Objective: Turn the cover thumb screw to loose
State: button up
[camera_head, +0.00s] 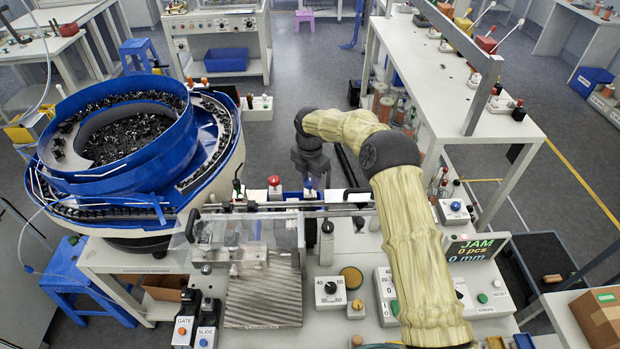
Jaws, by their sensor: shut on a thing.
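My arm arches over the machine from the lower right, and my dark gripper (310,171) points down at the far side of the bench. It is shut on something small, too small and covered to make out. The clear cover (225,240) lies over the track, left of and nearer than my gripper. A blue-topped knob (308,184) shows just under my gripper, and a red knob (274,182) stands to its left. I cannot tell which part is the cover thumb screw. A black-topped post (327,228) stands at the cover's right, apart from my gripper.
A blue bowl feeder (125,150) full of dark parts stands at the left. A dial (331,291), GATE (184,331) and SLIDE (206,337) boxes stand at the front. A display (478,247) reads JAM, 0 pcs, 0 mm. A long white bench (440,85) runs behind my arm.

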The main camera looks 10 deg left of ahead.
aim_at(310, 181)
jog(key=shift+w+r, duration=0.15)
jog(key=o, duration=1)
jog(key=shift+c, duration=0.2)
notch_tip(310, 181, up, 17)
jog(key=b, duration=0.2)
jog(key=shift+d+r, duration=0.1)
jog(key=shift+r, duration=0.05)
